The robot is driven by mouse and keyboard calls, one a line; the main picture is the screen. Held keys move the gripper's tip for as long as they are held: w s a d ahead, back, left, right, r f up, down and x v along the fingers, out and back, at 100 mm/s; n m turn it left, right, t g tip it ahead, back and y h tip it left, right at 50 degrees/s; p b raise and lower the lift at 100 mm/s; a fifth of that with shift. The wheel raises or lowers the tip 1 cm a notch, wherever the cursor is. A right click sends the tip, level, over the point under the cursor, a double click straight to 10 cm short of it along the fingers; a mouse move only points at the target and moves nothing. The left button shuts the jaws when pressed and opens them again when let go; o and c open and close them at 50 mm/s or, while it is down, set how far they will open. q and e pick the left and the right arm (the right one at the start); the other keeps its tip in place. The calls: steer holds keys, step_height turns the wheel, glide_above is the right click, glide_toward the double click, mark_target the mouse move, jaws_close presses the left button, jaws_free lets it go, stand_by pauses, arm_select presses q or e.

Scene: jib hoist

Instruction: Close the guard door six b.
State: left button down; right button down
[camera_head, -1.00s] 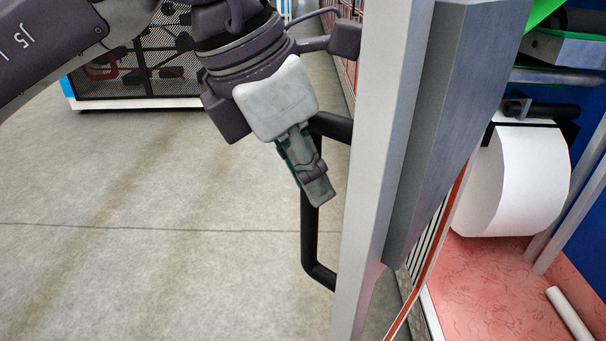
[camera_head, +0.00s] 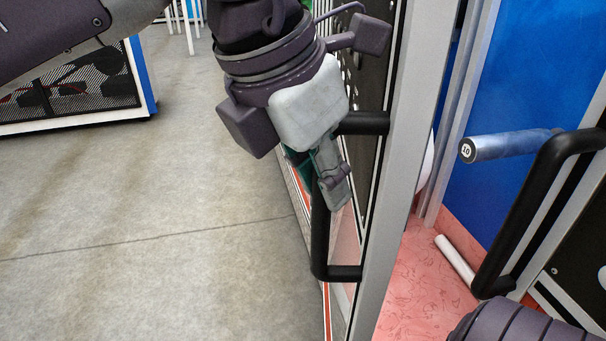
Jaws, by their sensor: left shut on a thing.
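The guard door I hold shows steeply from the side, with a pale metal edge post (camera_head: 402,170) and a dark panel behind it. Its black D-shaped handle (camera_head: 320,240) sticks out to the left. My left gripper (camera_head: 332,190) points down and is shut on the handle's upright bar. The door stands away from the right-hand frame, with a gap between them. No number shows on it, so I cannot confirm that it is six b. My right gripper is not in view.
At the right is a second black handle (camera_head: 525,205) on a dark panel. Between it and the door are a blue wall (camera_head: 540,70), a roller marked 10 (camera_head: 505,146), a pink floor (camera_head: 425,275) and a white tube (camera_head: 455,258). Open grey floor (camera_head: 130,250) lies left.

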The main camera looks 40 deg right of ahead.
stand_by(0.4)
arm_select(q)
steer(key=c, duration=1)
jaws_free()
steer(key=shift+c, duration=0.2)
steer(key=v, duration=1.2)
